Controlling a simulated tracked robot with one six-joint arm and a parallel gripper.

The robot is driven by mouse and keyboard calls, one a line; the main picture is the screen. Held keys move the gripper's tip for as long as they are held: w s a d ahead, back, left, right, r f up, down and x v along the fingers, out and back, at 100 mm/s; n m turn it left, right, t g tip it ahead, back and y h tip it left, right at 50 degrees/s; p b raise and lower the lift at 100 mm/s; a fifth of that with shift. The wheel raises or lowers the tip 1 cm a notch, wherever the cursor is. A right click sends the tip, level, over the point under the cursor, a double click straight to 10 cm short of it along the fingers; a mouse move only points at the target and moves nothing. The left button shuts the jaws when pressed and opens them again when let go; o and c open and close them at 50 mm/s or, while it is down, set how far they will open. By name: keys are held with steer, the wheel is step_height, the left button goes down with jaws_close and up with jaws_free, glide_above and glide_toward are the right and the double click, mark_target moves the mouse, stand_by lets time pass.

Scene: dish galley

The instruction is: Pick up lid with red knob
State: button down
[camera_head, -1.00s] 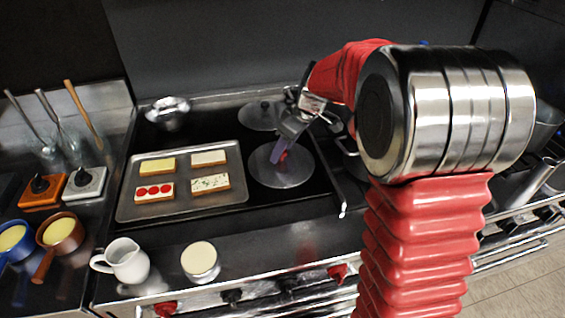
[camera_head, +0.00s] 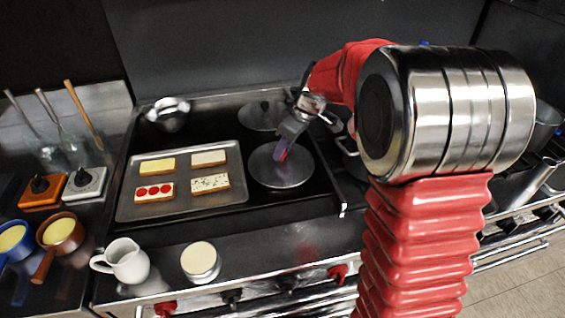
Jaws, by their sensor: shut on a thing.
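The lid with the red knob (camera_head: 280,172) is a round, shiny metal disc on the right part of the stovetop, right of the tray. My gripper (camera_head: 284,150) reaches down over it from behind and is shut on its red knob. The knob is mostly hidden between the fingers; only a bit of red shows. The lid looks slightly tilted. I cannot tell how far it is above the surface. A second lid (camera_head: 262,115), with a dark knob, lies behind it.
A metal tray (camera_head: 225,205) with several topped slices lies left of the lid. A white jug (camera_head: 124,260) and a cream-topped cup (camera_head: 200,262) stand in front. A small metal bowl (camera_head: 168,113) sits at the back left. A pot (camera_head: 350,160) is close on the right.

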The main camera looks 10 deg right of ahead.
steer(key=shift+r, duration=0.15)
step_height(320, 180, up, 10)
stand_by(0.6)
steer(key=shift+s, duration=0.2)
stand_by(0.4)
